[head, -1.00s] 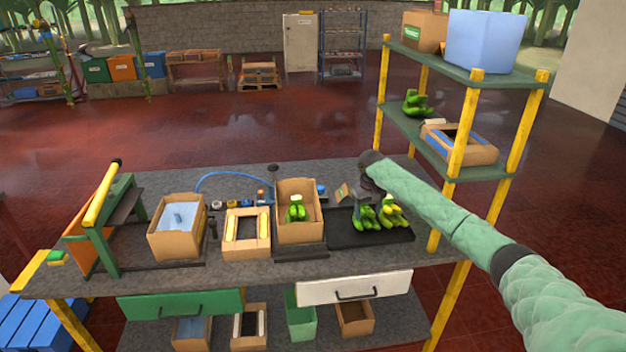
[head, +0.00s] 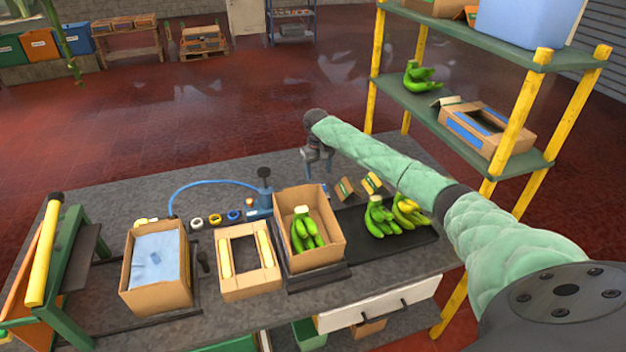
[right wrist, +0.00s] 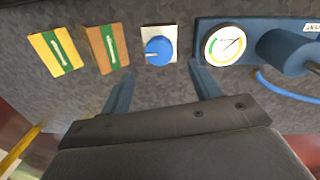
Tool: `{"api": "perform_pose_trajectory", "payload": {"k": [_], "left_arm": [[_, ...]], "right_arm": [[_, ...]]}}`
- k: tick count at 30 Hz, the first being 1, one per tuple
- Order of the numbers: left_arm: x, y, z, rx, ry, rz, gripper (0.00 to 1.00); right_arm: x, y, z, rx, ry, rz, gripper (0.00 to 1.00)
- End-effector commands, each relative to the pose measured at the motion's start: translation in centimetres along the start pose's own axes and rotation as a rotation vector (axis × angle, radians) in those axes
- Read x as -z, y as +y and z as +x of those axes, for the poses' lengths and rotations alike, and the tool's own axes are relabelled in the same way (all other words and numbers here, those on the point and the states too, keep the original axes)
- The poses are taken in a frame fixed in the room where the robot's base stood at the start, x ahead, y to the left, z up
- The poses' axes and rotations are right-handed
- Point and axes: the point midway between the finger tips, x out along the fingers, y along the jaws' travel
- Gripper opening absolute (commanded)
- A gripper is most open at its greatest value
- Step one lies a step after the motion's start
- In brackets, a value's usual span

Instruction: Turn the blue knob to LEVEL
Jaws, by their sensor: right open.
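The blue knob (right wrist: 158,51) sits on a small white plate in the right wrist view. A short pale mark on it points left. No LEVEL lettering can be read. My right gripper (right wrist: 160,74) is open and empty, its two fingers on either side below the knob, apart from it. In the head view my right gripper (head: 318,168) hangs at the back of the bench, behind the banana box; I cannot make out the knob there. A round dial gauge (right wrist: 225,44) with a green and yellow scale is right of the knob. My left gripper is out of view.
Two cards with green stripes, one yellow (right wrist: 56,53) and one brown (right wrist: 108,48), are left of the knob. A cardboard box (head: 310,255) with green bananas stands in front. A blue pump (head: 265,200) with a hose is left. A shelf (head: 465,130) rises right.

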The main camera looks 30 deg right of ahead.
Motion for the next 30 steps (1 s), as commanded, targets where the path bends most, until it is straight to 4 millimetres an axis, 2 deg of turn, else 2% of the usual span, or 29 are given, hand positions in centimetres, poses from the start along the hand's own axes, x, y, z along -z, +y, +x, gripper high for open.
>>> {"api": "perform_pose_trajectory", "payload": {"k": [4, 15, 26, 27, 30], "left_arm": [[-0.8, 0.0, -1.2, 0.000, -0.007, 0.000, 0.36], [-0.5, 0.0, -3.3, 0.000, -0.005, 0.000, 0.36], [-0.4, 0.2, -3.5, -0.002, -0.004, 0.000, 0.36], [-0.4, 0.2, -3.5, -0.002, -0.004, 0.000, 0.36], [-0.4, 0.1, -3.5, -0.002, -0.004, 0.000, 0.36]], "right_arm": [[-0.1, 0.0, 1.5, 0.000, -0.002, 0.001, 0.63], [0.0, 0.0, 6.2, 0.000, -0.001, 0.001, 0.63], [0.0, 0.0, 7.1, 0.000, 0.001, 0.000, 0.63], [0.0, 0.0, 7.1, 0.000, 0.001, 0.000, 0.61], [0.0, 0.0, 7.0, 0.000, 0.001, 0.000, 0.41]]}}
